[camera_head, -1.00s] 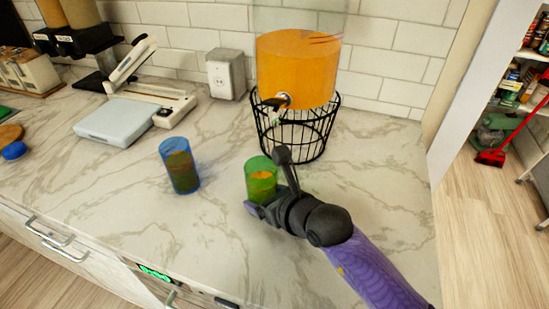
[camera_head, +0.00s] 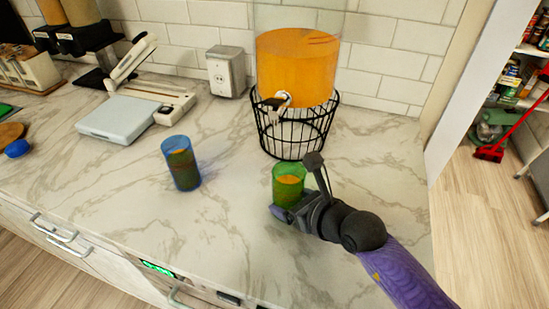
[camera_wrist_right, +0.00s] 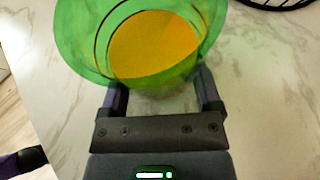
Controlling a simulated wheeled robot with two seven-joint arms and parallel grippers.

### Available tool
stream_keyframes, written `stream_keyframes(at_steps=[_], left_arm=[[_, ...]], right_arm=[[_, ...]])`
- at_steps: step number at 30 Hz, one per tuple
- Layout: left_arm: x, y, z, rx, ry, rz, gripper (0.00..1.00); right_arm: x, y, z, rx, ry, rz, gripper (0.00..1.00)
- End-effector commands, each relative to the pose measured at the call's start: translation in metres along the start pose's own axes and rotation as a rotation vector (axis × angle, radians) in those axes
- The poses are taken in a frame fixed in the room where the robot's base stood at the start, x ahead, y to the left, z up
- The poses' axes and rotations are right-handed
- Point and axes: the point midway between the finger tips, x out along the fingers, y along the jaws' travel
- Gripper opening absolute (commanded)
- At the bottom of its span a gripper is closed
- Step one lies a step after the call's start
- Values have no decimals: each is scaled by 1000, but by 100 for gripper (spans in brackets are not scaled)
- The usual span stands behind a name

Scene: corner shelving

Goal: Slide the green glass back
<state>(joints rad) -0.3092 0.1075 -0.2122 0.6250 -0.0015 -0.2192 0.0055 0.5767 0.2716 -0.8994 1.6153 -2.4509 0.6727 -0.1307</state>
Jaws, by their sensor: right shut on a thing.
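The green glass (camera_head: 288,184) holds an orange drink and stands upright at the counter's front right, before the drink dispenser. In the right wrist view the green glass (camera_wrist_right: 88,42) fills the top, with its orange contents showing inside. My right gripper (camera_head: 298,200) is shut on the green glass, with one finger on each side of it. In the right wrist view its fingers (camera_wrist_right: 163,92) reach the glass's near side; their tips are hidden by the glass.
A blue glass (camera_head: 181,165) stands left of the green one. The orange drink dispenser (camera_head: 297,68) sits on a black wire stand (camera_head: 292,133) behind the green glass. A white scale-like device (camera_head: 118,120) is at the left. Marble counter (camera_head: 230,215) is clear between the glasses.

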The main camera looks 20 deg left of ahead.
Motion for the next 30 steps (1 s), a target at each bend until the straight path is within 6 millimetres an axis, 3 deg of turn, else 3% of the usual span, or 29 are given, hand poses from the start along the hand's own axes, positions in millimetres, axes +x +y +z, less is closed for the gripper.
stream_keyframes(at_steps=[30], left_arm=[[-1, -1, -1, 0, 2, -1, 0]], right_arm=[[-53, -39, -29, 1, -2, -1, 48]])
